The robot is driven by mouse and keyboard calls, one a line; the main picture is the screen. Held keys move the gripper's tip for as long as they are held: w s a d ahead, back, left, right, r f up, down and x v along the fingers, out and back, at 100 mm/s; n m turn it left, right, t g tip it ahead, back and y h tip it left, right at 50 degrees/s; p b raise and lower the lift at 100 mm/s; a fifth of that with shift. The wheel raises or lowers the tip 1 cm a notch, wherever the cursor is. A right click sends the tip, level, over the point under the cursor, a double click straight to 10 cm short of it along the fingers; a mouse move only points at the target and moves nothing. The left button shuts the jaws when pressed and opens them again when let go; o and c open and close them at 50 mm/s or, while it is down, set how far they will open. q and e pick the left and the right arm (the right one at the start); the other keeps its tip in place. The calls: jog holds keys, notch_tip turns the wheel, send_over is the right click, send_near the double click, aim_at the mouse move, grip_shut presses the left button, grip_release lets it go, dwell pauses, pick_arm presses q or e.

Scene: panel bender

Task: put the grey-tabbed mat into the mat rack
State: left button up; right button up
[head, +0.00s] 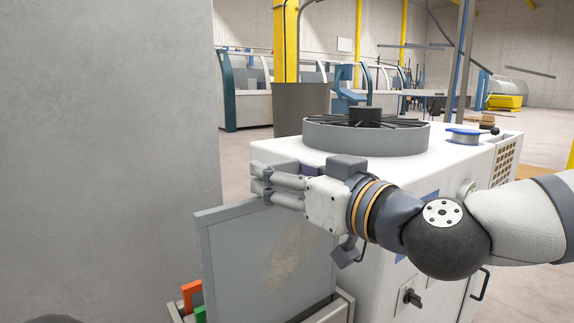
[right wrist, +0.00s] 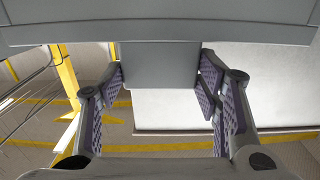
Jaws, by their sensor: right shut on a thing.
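The grey-tabbed mat (head: 262,255) is a flat grey panel with a brownish smudge. It stands nearly upright below my right gripper (head: 260,181). My right gripper is shut on the mat's grey tab, which shows between its fingers in the right wrist view (right wrist: 160,64). The mat rack (head: 340,308) is at the bottom of the head view, partly cut off. The mat's lower part reaches down to the rack, within its outline. I cannot tell whether its bottom edge is seated. My left gripper is not in view.
An orange tab (head: 191,294) and a green tab (head: 200,314) show beside the mat at the rack. A white machine (head: 380,172) with a round grey top (head: 366,135) stands close behind my right arm. A large grey surface (head: 105,150) fills the left.

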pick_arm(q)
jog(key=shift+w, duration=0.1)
pick_arm(e)
jog(key=shift+r, duration=0.2)
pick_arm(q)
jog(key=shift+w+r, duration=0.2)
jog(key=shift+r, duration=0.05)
pick_arm(e)
jog(key=shift+s, duration=0.1)
jog(key=shift+f, duration=0.1)
jog(key=b, duration=0.4)
send_over(283, 290)
jog(key=s, duration=0.1)
jog(key=shift+d+f, duration=0.15)
jog(key=shift+f, duration=2.75)
jog(key=shift+d+f, duration=0.15)
jog(key=shift+f, duration=2.7)
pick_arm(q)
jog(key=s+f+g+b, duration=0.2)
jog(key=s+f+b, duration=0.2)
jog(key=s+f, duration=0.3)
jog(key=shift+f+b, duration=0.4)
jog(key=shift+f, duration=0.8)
pick_arm(e)
jog(key=shift+f, duration=4.75)
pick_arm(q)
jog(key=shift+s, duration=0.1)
pick_arm(e)
jog(key=o, duration=1.7)
